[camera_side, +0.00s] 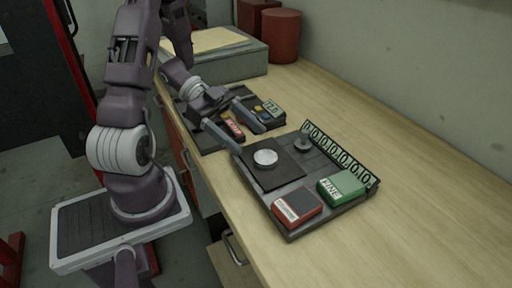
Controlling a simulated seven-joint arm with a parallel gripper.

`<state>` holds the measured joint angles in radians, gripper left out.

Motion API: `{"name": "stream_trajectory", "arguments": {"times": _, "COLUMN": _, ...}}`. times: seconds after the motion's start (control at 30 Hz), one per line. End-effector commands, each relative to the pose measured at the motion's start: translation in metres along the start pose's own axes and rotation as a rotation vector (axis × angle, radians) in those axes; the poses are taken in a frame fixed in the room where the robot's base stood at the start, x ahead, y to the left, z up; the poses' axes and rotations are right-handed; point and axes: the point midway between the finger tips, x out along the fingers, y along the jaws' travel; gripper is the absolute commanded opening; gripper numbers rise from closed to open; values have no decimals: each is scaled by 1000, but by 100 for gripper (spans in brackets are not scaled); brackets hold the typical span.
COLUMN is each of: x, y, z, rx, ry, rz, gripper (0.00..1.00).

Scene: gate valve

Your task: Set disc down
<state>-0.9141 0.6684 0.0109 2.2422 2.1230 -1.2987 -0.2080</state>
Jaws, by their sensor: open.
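A pale round disc (265,157) lies flat on a dark square plate (285,174) on the left part of the near panel. My gripper (252,142) is open, its two long grey fingers spread apart. It is just behind and to the left of the disc, with the nearer fingertip close to the plate's back left edge. I cannot tell whether the fingertips touch the panel.
The near panel (325,217) also holds a grey knob (303,145), a digit strip (338,155), a green FINE block (342,187) and a red labelled block (297,206). A second panel (205,140) lies behind. The wooden bench (420,190) is clear on the right.

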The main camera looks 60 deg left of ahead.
Motion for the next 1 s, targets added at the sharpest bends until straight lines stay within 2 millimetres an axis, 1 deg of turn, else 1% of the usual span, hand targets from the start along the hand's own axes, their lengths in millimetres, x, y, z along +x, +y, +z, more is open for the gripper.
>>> {"name": "stream_trajectory", "arguments": {"times": 0.03, "x": -8, "y": -1, "z": 0, "rx": 2, "ry": -2, "rz": -4, "gripper": 70}}
{"name": "stream_trajectory", "arguments": {"times": 0.1, "x": -13, "y": -3, "z": 0, "rx": 5, "ry": -10, "rz": -10, "gripper": 70}}
{"name": "stream_trajectory", "arguments": {"times": 0.17, "x": -11, "y": -17, "z": -1, "rx": 34, "ry": -65, "rz": -60, "gripper": 70}}
{"name": "stream_trajectory", "arguments": {"times": 0.23, "x": -5, "y": -55, "z": -6, "rx": 105, "ry": -204, "rz": -208, "gripper": 70}}
{"name": "stream_trajectory", "arguments": {"times": 0.27, "x": -4, "y": -77, "z": -12, "rx": 139, "ry": -281, "rz": -302, "gripper": 70}}
{"name": "stream_trajectory", "arguments": {"times": 0.3, "x": -9, "y": -107, "z": -26, "rx": 176, "ry": -384, "rz": -450, "gripper": 70}}
{"name": "stream_trajectory", "arguments": {"times": 0.33, "x": -15, "y": -126, "z": -40, "rx": 191, "ry": -454, "rz": -568, "gripper": 70}}
{"name": "stream_trajectory", "arguments": {"times": 0.37, "x": -24, "y": -139, "z": -56, "rx": 189, "ry": -513, "rz": -689, "gripper": 70}}
{"name": "stream_trajectory", "arguments": {"times": 0.4, "x": -39, "y": -147, "z": -78, "rx": 160, "ry": -575, "rz": -842, "gripper": 70}}
{"name": "stream_trajectory", "arguments": {"times": 0.43, "x": -50, "y": -144, "z": -95, "rx": 115, "ry": -605, "rz": -948, "gripper": 70}}
{"name": "stream_trajectory", "arguments": {"times": 0.47, "x": -60, "y": -134, "z": -108, "rx": 50, "ry": -627, "rz": -1040, "gripper": 70}}
{"name": "stream_trajectory", "arguments": {"times": 0.5, "x": -68, "y": -111, "z": -121, "rx": -64, "ry": -637, "rz": -1130, "gripper": 70}}
{"name": "stream_trajectory", "arguments": {"times": 0.53, "x": -70, "y": -88, "z": -127, "rx": -162, "ry": -637, "rz": -1169, "gripper": 70}}
{"name": "stream_trajectory", "arguments": {"times": 0.57, "x": -68, "y": -62, "z": -129, "rx": -267, "ry": -632, "rz": -1180, "gripper": 70}}
{"name": "stream_trajectory", "arguments": {"times": 0.6, "x": -61, "y": -24, "z": -129, "rx": -399, "ry": -621, "rz": -1157, "gripper": 70}}
{"name": "stream_trajectory", "arguments": {"times": 0.63, "x": -53, "y": 4, "z": -128, "rx": -491, "ry": -614, "rz": -1120, "gripper": 70}}
{"name": "stream_trajectory", "arguments": {"times": 0.7, "x": -35, "y": 57, "z": -126, "rx": -636, "ry": -607, "rz": -1013, "gripper": 70}}
{"name": "stream_trajectory", "arguments": {"times": 0.73, "x": -29, "y": 74, "z": -125, "rx": -678, "ry": -606, "rz": -971, "gripper": 70}}
{"name": "stream_trajectory", "arguments": {"times": 0.77, "x": -24, "y": 88, "z": -125, "rx": -709, "ry": -606, "rz": -935, "gripper": 70}}
{"name": "stream_trajectory", "arguments": {"times": 0.8, "x": -20, "y": 102, "z": -126, "rx": -739, "ry": -607, "rz": -896, "gripper": 74}}
{"name": "stream_trajectory", "arguments": {"times": 0.83, "x": -18, "y": 110, "z": -126, "rx": -755, "ry": -608, "rz": -876, "gripper": 74}}
{"name": "stream_trajectory", "arguments": {"times": 0.9, "x": -15, "y": 118, "z": -126, "rx": -773, "ry": -610, "rz": -851, "gripper": 74}}
{"name": "stream_trajectory", "arguments": {"times": 1.0, "x": -15, "y": 119, "z": -126, "rx": -776, "ry": -611, "rz": -849, "gripper": 74}}
